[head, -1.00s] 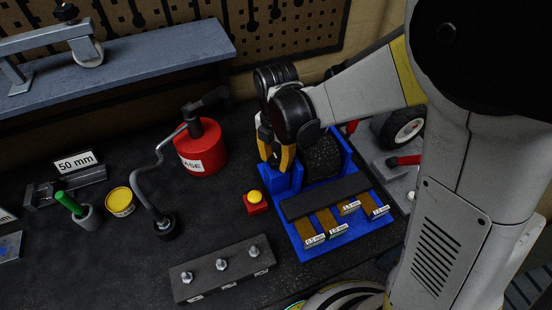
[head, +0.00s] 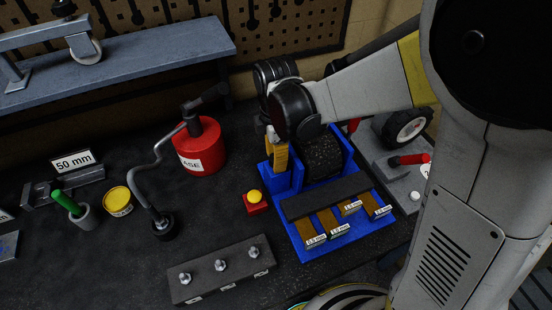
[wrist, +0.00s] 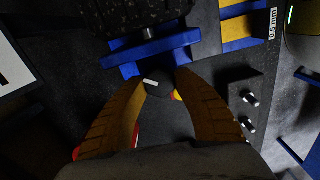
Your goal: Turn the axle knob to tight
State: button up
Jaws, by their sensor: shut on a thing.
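The axle knob (wrist: 158,82) is dark and round with a short white mark, in the wrist view at the end of a blue stand (wrist: 150,50). The mark lies nearly crosswise in the picture. My gripper (wrist: 161,80) has its two yellow-brown fingers closed on the knob's sides. In the head view my gripper (head: 279,157) points down at the left side of the blue stand (head: 290,182), and the knob is hidden there. A dark, rough wheel (head: 322,157) sits between the stand's uprights. I cannot see any tight marking.
In front of the wheel are several labelled yellow strips (head: 330,222). A yellow button on a red base (head: 255,200) is close left of the stand. A red grease can (head: 202,147) with a bent hose stands further left. A dark block with studs (head: 222,268) lies in front.

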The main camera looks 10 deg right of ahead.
jog(key=m+b, duration=0.1)
jog(key=m, duration=0.6)
jog(key=shift+w, duration=0.1)
dwell(0.4)
jog(key=o, duration=1.2)
